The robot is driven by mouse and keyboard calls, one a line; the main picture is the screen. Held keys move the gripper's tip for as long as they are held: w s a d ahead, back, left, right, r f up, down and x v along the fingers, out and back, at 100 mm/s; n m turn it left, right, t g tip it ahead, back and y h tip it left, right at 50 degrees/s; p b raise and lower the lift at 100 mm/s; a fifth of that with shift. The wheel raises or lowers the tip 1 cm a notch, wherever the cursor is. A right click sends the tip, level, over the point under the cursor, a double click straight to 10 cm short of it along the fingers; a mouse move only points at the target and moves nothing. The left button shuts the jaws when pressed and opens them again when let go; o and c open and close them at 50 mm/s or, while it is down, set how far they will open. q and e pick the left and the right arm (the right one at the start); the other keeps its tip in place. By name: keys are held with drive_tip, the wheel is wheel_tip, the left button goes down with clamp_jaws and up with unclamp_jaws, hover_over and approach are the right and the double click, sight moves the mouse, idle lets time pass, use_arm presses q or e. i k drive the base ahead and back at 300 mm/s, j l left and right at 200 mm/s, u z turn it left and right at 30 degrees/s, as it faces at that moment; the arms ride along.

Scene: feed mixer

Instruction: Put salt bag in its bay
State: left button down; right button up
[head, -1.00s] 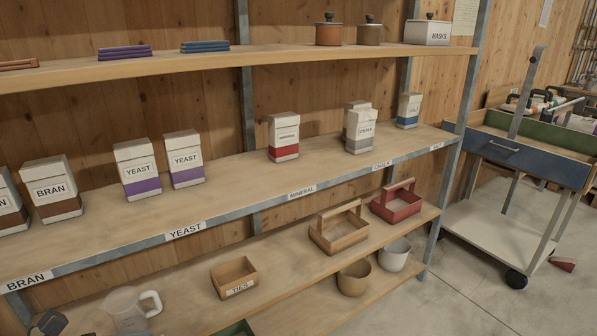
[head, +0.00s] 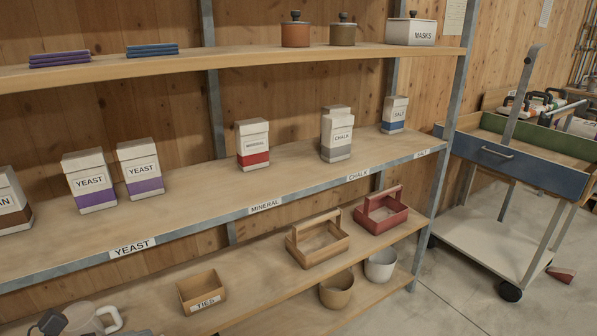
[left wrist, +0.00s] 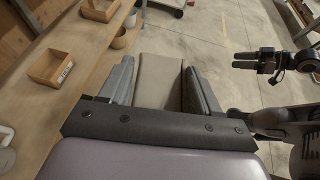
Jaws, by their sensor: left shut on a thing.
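In the left wrist view my left gripper (left wrist: 158,88) is shut on a pale, plain-sided bag (left wrist: 159,80). I take it for the salt bag, but its label is hidden. In the head view another salt bag with a blue base (head: 394,114) stands upright towards the back of the middle shelf, at its right end. The SALT label (head: 422,154) is on the shelf edge there, with bare board in front of that bag. My right gripper (left wrist: 245,60) is empty in the left wrist view, its fingers apart.
A chalk bag (head: 336,135) stands left of the salt bay, and a mineral bag (head: 252,146) further left. A metal post (head: 452,110) bounds the shelf's right end. The upper shelf (head: 230,63) lies above. A blue cart (head: 515,170) stands to the right.

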sight(398, 141)
drive_tip(key=i+l, duration=0.15)
drive_tip(key=l, duration=0.2)
drive_tip(key=i+l, duration=0.1)
drive_tip(key=l, duration=0.25)
drive_tip(key=i+l, duration=0.15)
drive_tip(key=l, duration=0.2)
drive_tip(key=i+l, duration=0.15)
drive_tip(key=l, duration=0.2)
drive_tip(key=i+l, duration=0.15)
drive_tip(key=l, duration=0.2)
drive_tip(key=i+l, duration=0.2)
drive_tip(key=l, duration=0.15)
drive_tip(key=i+l, duration=0.25)
drive_tip(key=i+l+u, duration=0.1)
drive_tip(key=l, duration=0.35)
drive_tip(key=i, duration=0.1)
